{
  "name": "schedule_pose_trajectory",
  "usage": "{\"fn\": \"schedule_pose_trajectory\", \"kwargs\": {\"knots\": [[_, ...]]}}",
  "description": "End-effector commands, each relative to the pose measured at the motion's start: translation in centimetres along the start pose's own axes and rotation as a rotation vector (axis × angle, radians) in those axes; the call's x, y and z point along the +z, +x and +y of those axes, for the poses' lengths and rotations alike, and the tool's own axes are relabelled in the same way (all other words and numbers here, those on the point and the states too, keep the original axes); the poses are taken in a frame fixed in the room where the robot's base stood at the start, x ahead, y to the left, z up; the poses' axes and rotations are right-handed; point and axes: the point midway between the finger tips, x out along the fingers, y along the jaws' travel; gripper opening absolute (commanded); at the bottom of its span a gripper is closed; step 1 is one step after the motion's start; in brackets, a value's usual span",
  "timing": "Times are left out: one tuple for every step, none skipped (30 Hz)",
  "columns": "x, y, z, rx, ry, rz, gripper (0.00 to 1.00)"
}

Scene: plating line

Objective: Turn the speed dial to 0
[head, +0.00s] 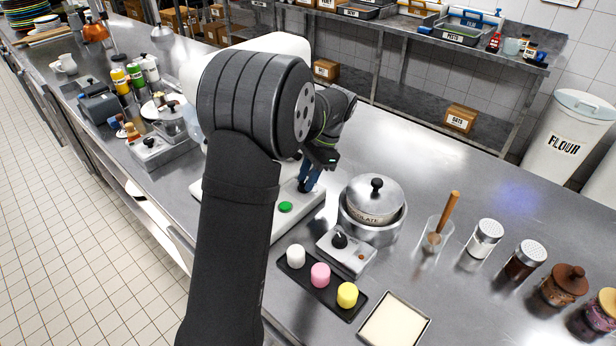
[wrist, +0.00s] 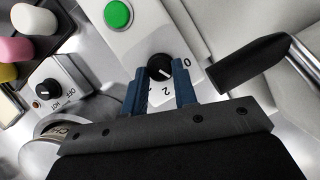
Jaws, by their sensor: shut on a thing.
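The speed dial (wrist: 159,65) is a black round knob on a white machine base (head: 300,212), beside a green button (wrist: 118,14). In the wrist view, my gripper (wrist: 160,80) has its two blue fingers on either side of the dial, shut on it. The dial's white mark appears to point to the lower right, between the printed 0 and 2; the right finger covers part of the scale there. In the head view, the blue fingers (head: 309,180) reach down to the base, and the dial is hidden behind them.
A small heater with an OFF/HOT knob (head: 339,240) and a lidded pot (head: 374,203) stand just right of the base. A dark tray with white, pink (head: 320,274) and yellow pieces lies in front. Jars and shakers stand farther right.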

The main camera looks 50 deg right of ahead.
Motion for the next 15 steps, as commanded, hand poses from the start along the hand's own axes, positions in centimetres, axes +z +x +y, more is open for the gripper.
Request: {"fn": "schedule_pose_trajectory", "kwargs": {"knots": [[-0.02,0.10,-0.01,0.008,-0.015,0.000,0.03],[-0.02,0.10,-0.01,0.012,-0.023,0.000,0.03],[-0.02,0.10,-0.01,0.016,-0.032,0.000,0.03],[-0.01,0.09,-0.02,0.018,-0.037,0.000,0.03],[-0.01,0.09,-0.02,0.020,-0.042,0.000,0.03],[-0.01,0.09,-0.02,0.022,-0.048,0.000,0.03],[0.00,0.09,-0.03,0.024,-0.052,0.000,0.03],[0.00,0.08,-0.03,0.025,-0.054,-0.001,0.03],[0.00,0.08,-0.03,0.026,-0.057,-0.001,0.03],[0.00,0.08,-0.03,0.026,-0.058,-0.001,0.03],[0.00,0.08,-0.03,0.026,-0.059,-0.001,0.03],[0.00,0.08,-0.03,0.027,-0.060,-0.001,0.03],[0.00,0.09,-0.03,0.027,-0.060,-0.001,0.03],[0.00,0.09,-0.03,0.027,-0.060,-0.001,0.03],[0.00,0.09,-0.03,0.027,-0.060,-0.001,0.03]]}}
